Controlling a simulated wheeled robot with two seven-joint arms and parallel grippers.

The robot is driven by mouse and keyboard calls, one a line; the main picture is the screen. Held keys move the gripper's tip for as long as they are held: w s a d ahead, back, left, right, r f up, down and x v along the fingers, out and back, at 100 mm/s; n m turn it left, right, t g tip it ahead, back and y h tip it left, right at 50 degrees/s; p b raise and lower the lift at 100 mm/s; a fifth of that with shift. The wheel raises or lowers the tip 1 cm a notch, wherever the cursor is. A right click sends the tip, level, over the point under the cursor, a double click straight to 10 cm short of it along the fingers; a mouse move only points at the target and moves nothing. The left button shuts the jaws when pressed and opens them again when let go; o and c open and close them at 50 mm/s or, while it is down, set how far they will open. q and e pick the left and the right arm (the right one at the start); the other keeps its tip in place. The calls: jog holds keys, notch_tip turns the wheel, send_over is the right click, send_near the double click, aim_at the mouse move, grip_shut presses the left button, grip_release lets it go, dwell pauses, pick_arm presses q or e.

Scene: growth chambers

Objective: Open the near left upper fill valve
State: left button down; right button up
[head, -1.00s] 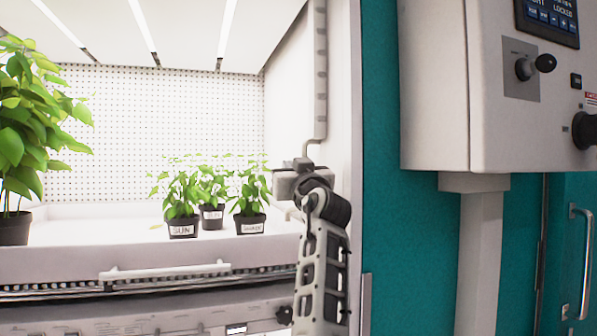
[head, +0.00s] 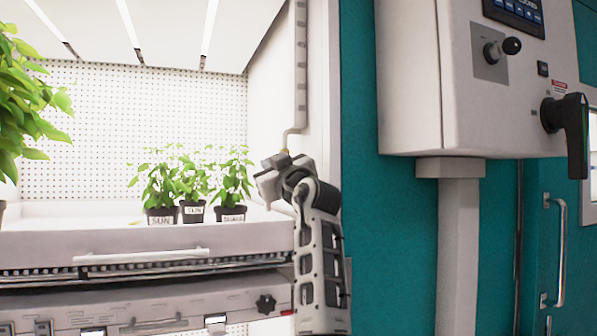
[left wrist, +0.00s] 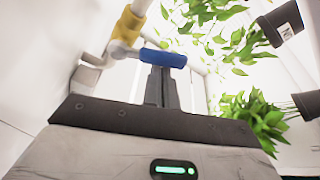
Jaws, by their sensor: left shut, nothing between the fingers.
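The fill valve shows in the left wrist view as a blue lever handle (left wrist: 163,58) beside a yellow fitting (left wrist: 128,25) on a white pipe. In the head view the pipe (head: 299,90) runs down the chamber's right inner wall and bends behind my left gripper (head: 276,165). My left gripper is shut and empty. In the left wrist view its fingertips (left wrist: 161,72) are right at the blue handle; I cannot tell whether they touch it. In the head view the handle is hidden or too small to see. My right gripper is not in view.
Potted plants (head: 232,213) stand on the white chamber tray (head: 60,243), left of my gripper. A control box (head: 408,80) with a black rotary handle (head: 566,118) hangs on the right over a white post (head: 458,250). The teal wall (head: 390,260) lies between.

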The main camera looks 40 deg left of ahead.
pick_arm(q)
jog(key=shift+f+b, duration=0.3)
jog(key=shift+f, duration=0.35)
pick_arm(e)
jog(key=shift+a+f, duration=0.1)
pick_arm(q)
jog(key=shift+w+f, duration=0.15)
jog(key=shift+w, duration=0.05)
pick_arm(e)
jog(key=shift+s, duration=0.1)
pick_arm(q)
jog(key=s+d, duration=0.4)
jog(key=d, duration=0.4)
jog(key=shift+s+d+r+b, duration=0.15)
jog(key=shift+s+r+b, duration=0.1)
jog(key=shift+s+b, duration=0.15)
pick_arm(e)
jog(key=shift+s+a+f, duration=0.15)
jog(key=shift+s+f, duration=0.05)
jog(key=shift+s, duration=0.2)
